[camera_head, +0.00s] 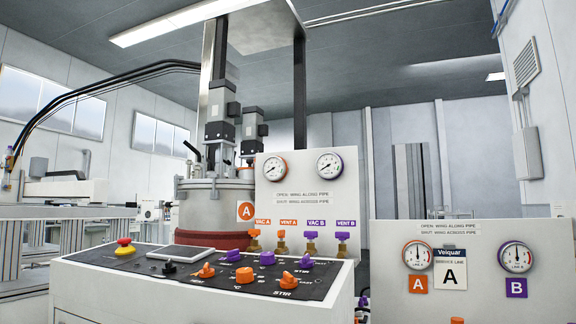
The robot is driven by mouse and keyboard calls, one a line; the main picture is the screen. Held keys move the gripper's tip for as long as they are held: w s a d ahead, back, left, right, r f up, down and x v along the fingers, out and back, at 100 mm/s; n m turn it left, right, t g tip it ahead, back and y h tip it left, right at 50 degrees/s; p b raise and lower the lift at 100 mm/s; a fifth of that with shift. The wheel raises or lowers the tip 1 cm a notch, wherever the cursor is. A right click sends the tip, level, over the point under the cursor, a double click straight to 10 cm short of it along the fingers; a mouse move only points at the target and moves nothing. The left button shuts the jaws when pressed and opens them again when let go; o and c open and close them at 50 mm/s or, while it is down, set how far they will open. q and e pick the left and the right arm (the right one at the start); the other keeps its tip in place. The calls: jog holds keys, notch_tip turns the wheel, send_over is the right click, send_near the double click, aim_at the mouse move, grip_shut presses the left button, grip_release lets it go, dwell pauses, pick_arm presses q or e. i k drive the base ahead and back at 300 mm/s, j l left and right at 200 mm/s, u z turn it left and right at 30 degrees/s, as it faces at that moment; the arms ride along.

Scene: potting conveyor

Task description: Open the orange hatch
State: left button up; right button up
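I cannot make out an orange hatch in the head view. A grey vessel (214,196) with an orange A label (246,210) and a dark red lower band stands behind the control console. Its lid (215,183) carries motors and a dark lever-like part (191,150); I see the lid nearly edge-on, so its top surface is hidden. Neither of my grippers shows in this view.
A console (115,260) with a red stop button (125,246) and orange and purple knobs fills the front. A panel (297,185) with gauges and orange and purple valves stands behind it. Another gauge panel (480,275) stands at right.

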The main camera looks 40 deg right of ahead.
aim_at(250, 161)
jog(key=i+j+z, duration=0.1)
jog(key=i+z, duration=0.15)
jog(key=z, duration=0.2)
jog(key=i+j+z, duration=0.2)
jog(key=z, duration=0.25)
jog(key=i+j+z, duration=0.25)
jog(key=z, duration=0.2)
jog(key=i+j+z, duration=0.1)
jog(key=j+z, duration=0.2)
jog(key=i+j+z, duration=0.1)
jog(key=j+z, duration=0.15)
jog(key=j, duration=0.15)
jog(key=j+z, duration=0.3)
jog(key=i+j, duration=0.05)
